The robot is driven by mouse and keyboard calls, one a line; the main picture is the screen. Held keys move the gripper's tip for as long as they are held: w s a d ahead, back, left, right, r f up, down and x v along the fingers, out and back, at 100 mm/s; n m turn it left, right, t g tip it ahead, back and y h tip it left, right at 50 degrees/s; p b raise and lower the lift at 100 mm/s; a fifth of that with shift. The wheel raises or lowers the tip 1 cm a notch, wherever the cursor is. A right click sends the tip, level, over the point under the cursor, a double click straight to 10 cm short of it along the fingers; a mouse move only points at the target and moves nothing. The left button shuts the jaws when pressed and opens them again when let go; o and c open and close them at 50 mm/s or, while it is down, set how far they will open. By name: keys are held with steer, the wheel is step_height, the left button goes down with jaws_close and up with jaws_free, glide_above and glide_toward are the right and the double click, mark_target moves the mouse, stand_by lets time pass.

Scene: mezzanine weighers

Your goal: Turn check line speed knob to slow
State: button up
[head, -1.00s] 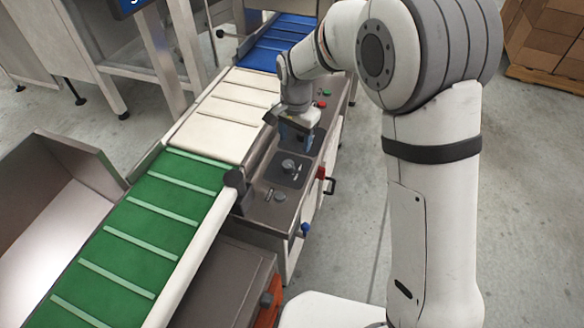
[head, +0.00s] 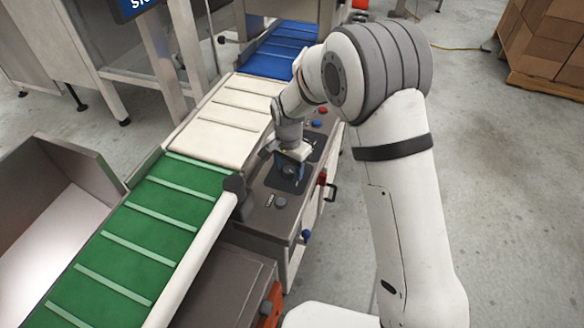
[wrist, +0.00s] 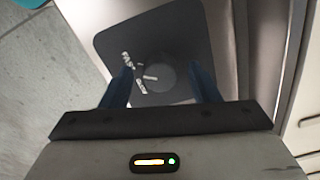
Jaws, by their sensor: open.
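The speed knob (wrist: 158,73) is a dark round dial on a dark plate (wrist: 183,38) in the wrist view. Small white FAST and SLOW lettering sits to its left. A short pale mark shows on its left side, near the lettering; I cannot tell its exact setting. My gripper (wrist: 161,72) is open, with one blue finger on each side of the knob, and I cannot tell whether they touch it. In the head view my gripper (head: 289,168) is low over the plate (head: 284,183) on the grey control cabinet and hides the knob.
Conveyor belts, green (head: 150,220), white (head: 225,115) and blue (head: 285,45), run along the cabinet's left. A grey button (head: 281,202) sits in front of the plate, a blue button (head: 316,123) behind it. A red-and-black handle (head: 324,180) sticks out right.

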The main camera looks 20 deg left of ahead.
steer(key=shift+c, duration=0.2)
steer(key=c, duration=0.9)
steer(key=shift+o, duration=0.5)
steer(key=shift+d, duration=0.4)
steer(key=shift+a, duration=0.2)
steer(key=shift+c, duration=0.6)
steer(key=shift+s+a+f+n, duration=0.1)
steer(key=shift+n, duration=1)
steer(key=n, duration=0.3)
steer(key=shift+n, duration=0.3)
steer(key=n, duration=0.6)
steer(key=shift+s+f+b, duration=0.1)
steer(key=shift+b, duration=0.2)
